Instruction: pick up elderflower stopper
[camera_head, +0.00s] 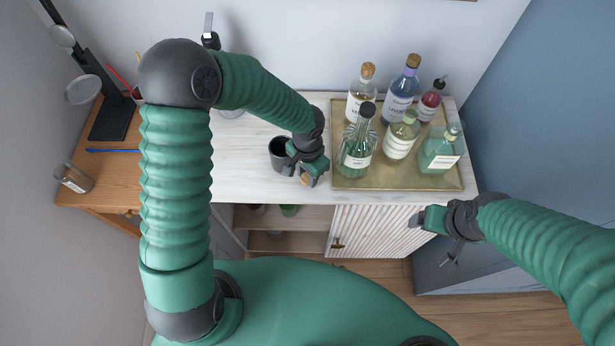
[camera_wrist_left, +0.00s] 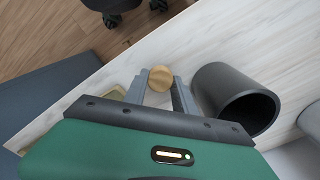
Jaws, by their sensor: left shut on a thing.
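The stopper, a small round tan wooden piece, sits between the fingers of my left gripper in the left wrist view (camera_wrist_left: 159,78). In the head view the stopper (camera_head: 306,179) shows just under the fingers, near the front edge of the white counter. My left gripper (camera_head: 308,174) is shut on it. I cannot read a label on the stopper. My right gripper (camera_head: 433,240) is open and empty, in front of the cabinet's right side, below counter height.
A black cup (camera_head: 276,152) stands close to the left gripper; it also shows in the left wrist view (camera_wrist_left: 236,97). A gold tray (camera_head: 400,182) on the right holds several bottles. A wooden desk (camera_head: 95,190) with a lamp and a jar is at left. The counter's middle left is clear.

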